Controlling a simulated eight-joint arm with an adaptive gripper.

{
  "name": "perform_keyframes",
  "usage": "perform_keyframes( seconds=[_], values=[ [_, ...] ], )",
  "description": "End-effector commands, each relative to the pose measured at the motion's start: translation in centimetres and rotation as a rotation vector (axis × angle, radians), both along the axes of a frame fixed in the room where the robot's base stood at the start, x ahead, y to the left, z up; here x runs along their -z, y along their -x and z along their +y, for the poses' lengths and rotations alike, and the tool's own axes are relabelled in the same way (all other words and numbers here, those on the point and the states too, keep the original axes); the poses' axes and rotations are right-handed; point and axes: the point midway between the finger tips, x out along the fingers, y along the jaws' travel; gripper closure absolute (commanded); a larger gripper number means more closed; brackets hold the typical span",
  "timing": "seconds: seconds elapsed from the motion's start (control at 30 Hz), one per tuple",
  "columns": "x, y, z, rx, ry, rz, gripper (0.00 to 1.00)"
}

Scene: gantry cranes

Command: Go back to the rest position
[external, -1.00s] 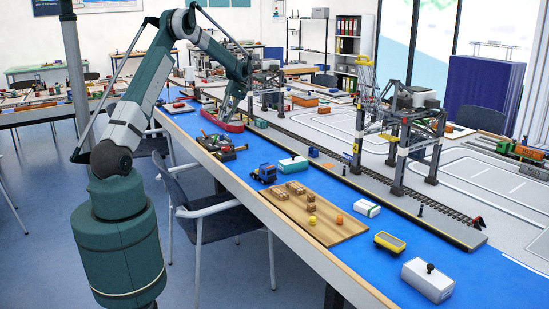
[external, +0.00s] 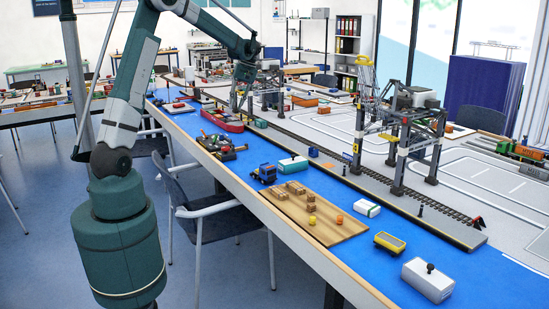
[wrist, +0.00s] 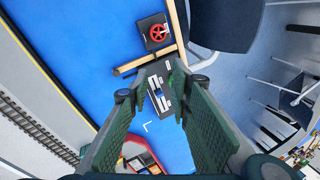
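My gripper (external: 238,97) points down above the far part of the long blue table, seen small in the external view. In the wrist view my gripper (wrist: 152,86) has its two green fingers apart, with nothing held between them. The red boat (external: 222,121) sits on the blue surface just below and beside it. What looks like part of the boat (wrist: 128,150) shows at the lower edge of the wrist view, partly hidden by a finger.
A dark block with a red wheel (wrist: 158,32) lies near the table edge. The gantry crane (external: 400,130) straddles the track at right. A wooden board with small crates (external: 320,228), a blue truck (external: 265,174) and a yellow wagon (external: 389,242) occupy the near table.

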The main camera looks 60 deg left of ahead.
Motion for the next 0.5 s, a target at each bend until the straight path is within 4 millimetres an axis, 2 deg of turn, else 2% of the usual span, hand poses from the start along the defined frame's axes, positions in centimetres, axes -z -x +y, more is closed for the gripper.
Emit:
perform_keyframes(
  seconds=[0.03, 0.5],
  values=[
    [-0.7, 0.2, -1.2, 0.024, 0.0, -0.012, 0.79],
    [-5.3, 2.1, -10.0, 0.238, 0.003, -0.125, 0.79]
  ],
)
